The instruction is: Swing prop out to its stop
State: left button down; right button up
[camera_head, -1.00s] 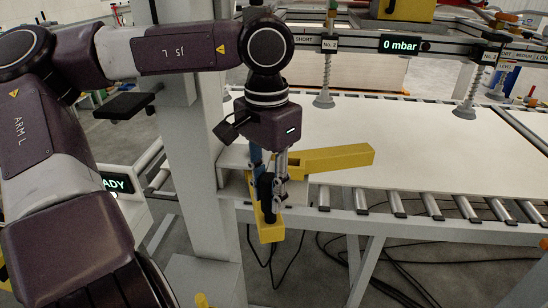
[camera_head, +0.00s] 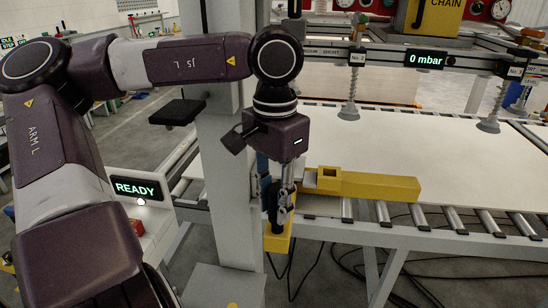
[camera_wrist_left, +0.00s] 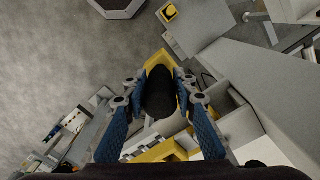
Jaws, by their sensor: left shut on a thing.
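The yellow prop shows in the head view as a bar (camera_head: 378,187) lying along the near edge of the roller table, with a square open socket at its left end. A lower yellow piece (camera_head: 280,242) hangs below my left gripper (camera_head: 279,207); whether it joins the bar is hidden. In the wrist view my left gripper (camera_wrist_left: 160,98) is shut on a black grip (camera_wrist_left: 160,88), with its blue fingers on either side. Yellow shows beyond the grip (camera_wrist_left: 157,61) and below it (camera_wrist_left: 160,152). My right gripper is not in view.
A white sheet (camera_head: 430,150) lies on the roller table (camera_head: 470,240). Suction cups (camera_head: 348,108) hang over it from a beam with a "0 mbar" display (camera_head: 425,59). A grey post (camera_head: 222,130) stands close behind my left arm. A "READY" panel (camera_head: 138,189) is at left.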

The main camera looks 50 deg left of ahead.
pick_arm(q)
jog(key=shift+w+a+r, duration=0.2)
jog(key=shift+w+r, duration=0.1)
jog(key=c, duration=1.8)
grip_release()
jog(key=shift+c, duration=0.2)
jog(key=shift+o, duration=1.3)
jog(key=shift+f, duration=0.1)
jog(key=shift+w+a+f, duration=0.1)
jog(key=shift+a+f, duration=0.05)
jog(key=shift+r, duration=0.55)
notch_tip(320, 180, up, 11)
jog(key=shift+f, duration=0.1)
